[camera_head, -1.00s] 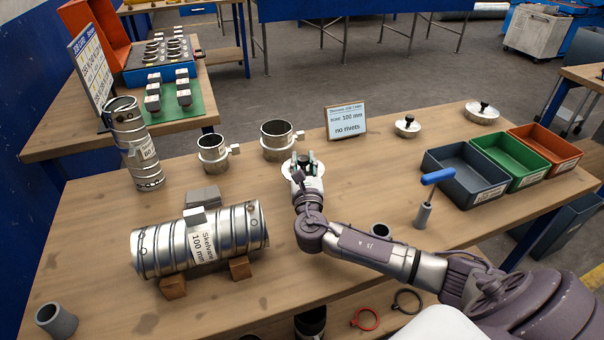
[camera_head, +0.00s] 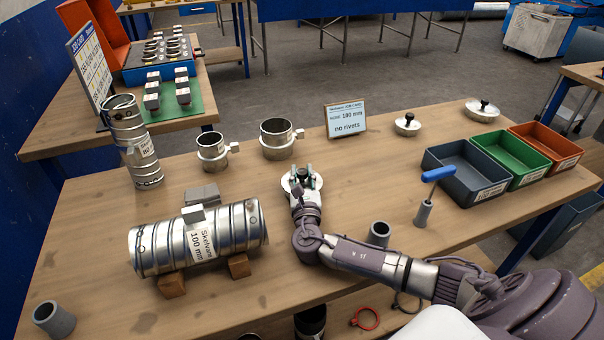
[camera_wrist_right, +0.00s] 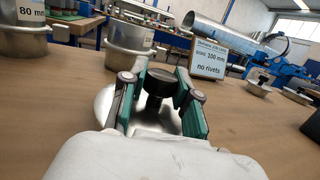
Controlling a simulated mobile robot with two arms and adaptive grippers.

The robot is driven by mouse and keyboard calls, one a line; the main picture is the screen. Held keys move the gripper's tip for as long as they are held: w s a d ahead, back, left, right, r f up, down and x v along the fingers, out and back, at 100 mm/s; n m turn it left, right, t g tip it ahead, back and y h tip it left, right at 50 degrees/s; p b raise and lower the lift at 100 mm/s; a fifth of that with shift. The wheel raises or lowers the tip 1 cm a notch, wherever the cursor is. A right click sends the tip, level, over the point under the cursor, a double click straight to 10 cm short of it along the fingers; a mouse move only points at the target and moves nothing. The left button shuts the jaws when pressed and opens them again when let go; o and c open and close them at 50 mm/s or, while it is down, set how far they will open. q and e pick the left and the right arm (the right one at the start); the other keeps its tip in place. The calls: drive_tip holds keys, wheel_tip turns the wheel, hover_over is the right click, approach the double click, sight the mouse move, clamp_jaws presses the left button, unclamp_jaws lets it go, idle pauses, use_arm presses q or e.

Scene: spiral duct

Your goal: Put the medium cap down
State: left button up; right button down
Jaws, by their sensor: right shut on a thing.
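The medium cap (camera_head: 289,184) is a round silver lid with a black knob, near the middle of the table. My right gripper (camera_head: 302,173) is shut on its knob. In the right wrist view, the green-padded fingers (camera_wrist_right: 160,95) stand on both sides of the black knob (camera_wrist_right: 158,86), and part of the silver disc (camera_wrist_right: 104,104) shows at the left. The cap is low and looks level; I cannot tell whether it touches the table. My left gripper is not in view.
Two open metal collars (camera_head: 277,140) (camera_head: 212,151) and a sign (camera_head: 346,120) stand behind the cap. A spiral duct (camera_head: 225,236) lies on blocks at left. Two other caps (camera_head: 407,124) (camera_head: 482,110) and bins (camera_head: 463,174) are at right. Bare table lies right of the cap.

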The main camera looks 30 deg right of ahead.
drive_tip(key=c, duration=0.9)
unclamp_jaws()
drive_tip(key=shift+f, duration=0.1)
drive_tip(key=shift+o, duration=0.2)
drive_tip(key=shift+r, duration=0.25)
drive_tip(key=shift+r+p, duration=0.7)
drive_tip(key=shift+p, duration=0.05)
drive_tip(key=v, duration=0.2)
drive_tip(key=p+v, duration=0.1)
drive_tip(key=v, duration=0.2)
drive_tip(key=p+v, duration=0.1)
drive_tip(key=v, duration=0.1)
drive_tip(key=shift+s+a+f, duration=0.15)
drive_tip(key=shift+s+f, duration=0.1)
drive_tip(key=shift+f, duration=0.1)
drive_tip(key=shift+r, duration=0.1)
